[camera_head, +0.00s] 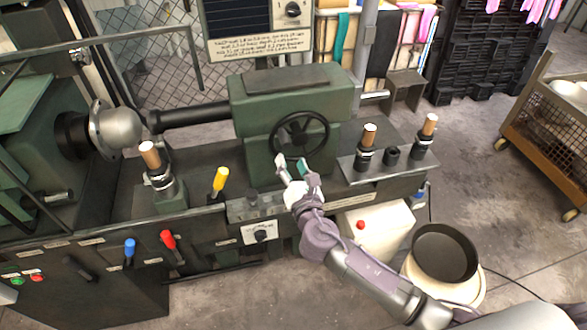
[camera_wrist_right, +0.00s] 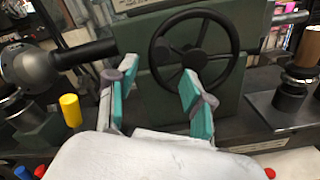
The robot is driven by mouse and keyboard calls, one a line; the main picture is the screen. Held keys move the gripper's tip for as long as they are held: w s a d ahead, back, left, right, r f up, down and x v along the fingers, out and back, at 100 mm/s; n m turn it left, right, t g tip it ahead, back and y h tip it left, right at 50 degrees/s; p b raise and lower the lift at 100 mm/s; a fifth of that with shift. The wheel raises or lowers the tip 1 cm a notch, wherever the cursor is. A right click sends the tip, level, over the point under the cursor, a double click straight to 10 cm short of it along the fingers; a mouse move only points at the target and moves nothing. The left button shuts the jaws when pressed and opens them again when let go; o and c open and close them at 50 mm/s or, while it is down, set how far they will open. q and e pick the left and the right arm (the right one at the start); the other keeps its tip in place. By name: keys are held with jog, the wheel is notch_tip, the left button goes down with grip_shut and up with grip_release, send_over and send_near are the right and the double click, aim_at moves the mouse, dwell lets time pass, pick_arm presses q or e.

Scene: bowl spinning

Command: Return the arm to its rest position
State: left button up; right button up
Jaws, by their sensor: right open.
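My right arm reaches in from the lower right in the head view. My right gripper (camera_head: 292,167) is open and empty, in front of the green lathe tailstock and just below its black handwheel (camera_head: 300,134). In the right wrist view the two teal-padded fingers of the gripper (camera_wrist_right: 155,92) stand wide apart. The handwheel (camera_wrist_right: 194,48) shows behind and above them, and no finger is seen closed on its rim. I cannot tell the exact gap between fingers and wheel. My left gripper is not in view.
A yellow-topped lever (camera_head: 219,180) stands left of my gripper. Wooden-handled tool posts (camera_head: 366,145) stand to its right on a plate. A metal bowl form (camera_head: 115,128) is on the spindle at left. Open floor lies to the right.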

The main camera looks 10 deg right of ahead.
jog(key=shift+s, duration=0.75)
jog(key=s+d+f+m+g, duration=0.3)
jog(key=s+f+m, duration=0.15)
jog(key=f, duration=0.75)
jog(key=s+d+f+m+g+h, duration=0.1)
jog(key=s+d+f+m+g, duration=0.3)
jog(key=f, duration=0.7)
jog(key=s+d+f+m+g, duration=0.25)
jog(key=s+f+m, duration=0.2)
jog(key=f, duration=0.75)
jog(key=s+f+m+g, duration=0.2)
jog(key=s+f+m, duration=0.3)
jog(key=s, duration=0.7)
jog(key=s+d+f+m+g, duration=0.1)
jog(key=s+f+m+g, duration=0.2)
jog(key=s, duration=0.9)
jog(key=s+d+f+m+g, duration=0.1)
jog(key=s+f+m+g, duration=0.1)
jog(key=s+f+m, duration=0.5)
jog(key=s+f, duration=0.2)
jog(key=s, duration=0.3)
jog(key=shift+f, duration=0.3)
